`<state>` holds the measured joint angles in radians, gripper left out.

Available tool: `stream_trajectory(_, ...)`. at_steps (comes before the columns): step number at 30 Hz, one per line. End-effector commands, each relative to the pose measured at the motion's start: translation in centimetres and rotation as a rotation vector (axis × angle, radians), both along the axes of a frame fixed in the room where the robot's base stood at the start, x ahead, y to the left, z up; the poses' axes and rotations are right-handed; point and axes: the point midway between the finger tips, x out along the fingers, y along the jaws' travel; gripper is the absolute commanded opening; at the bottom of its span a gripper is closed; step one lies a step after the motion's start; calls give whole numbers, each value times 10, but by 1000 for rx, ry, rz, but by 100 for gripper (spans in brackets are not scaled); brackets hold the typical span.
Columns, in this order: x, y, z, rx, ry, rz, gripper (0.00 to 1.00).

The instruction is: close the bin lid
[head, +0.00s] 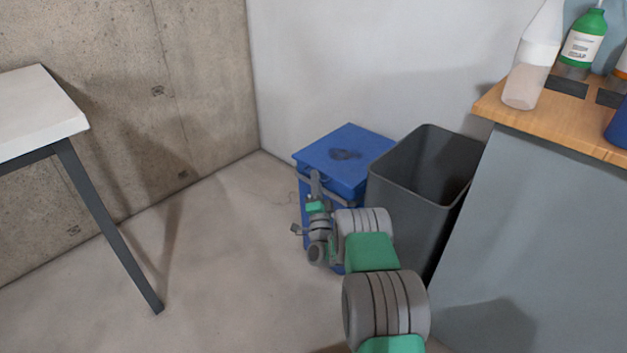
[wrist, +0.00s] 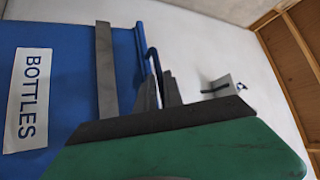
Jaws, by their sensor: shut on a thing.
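The blue bin (wrist: 65,65) stands in the corner and has a white "BOTTLES" label (wrist: 27,100) on its front. Its blue lid (head: 370,143) lies over the top in the head view, roughly level, with a dark patch on it. I cannot tell whether it sits fully flush on the rim. My gripper (head: 316,180) is at the front edge of the lid. In the wrist view my gripper (wrist: 160,82) is shut on a thin blue handle (wrist: 151,53) at the lid's edge. My arm hides much of the bin's front in the head view.
An open dark grey bin (head: 408,210) stands close right of the blue bin. A grey cabinet (head: 545,220) with a wooden top and bottles is farther right. A white table (head: 40,105) stands left. Walls are close behind; the floor (head: 220,250) between table and bin is clear.

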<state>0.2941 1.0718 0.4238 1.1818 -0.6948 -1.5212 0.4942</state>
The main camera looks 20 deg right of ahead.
Motion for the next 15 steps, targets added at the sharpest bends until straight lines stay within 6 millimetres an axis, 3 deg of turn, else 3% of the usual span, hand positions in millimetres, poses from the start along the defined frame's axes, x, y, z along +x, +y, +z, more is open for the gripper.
stream_trajectory(1, -5, -4, -17, 3, 31, -6, 0)
stream_trajectory(5, -6, -4, -20, 4, 36, -6, 0)
stream_trajectory(6, -6, -4, -21, 5, 38, -6, 14)
stream_trajectory(8, -6, -3, -21, 5, 39, -5, 18)
stream_trajectory(15, -8, -4, -23, 4, 39, -6, 18)
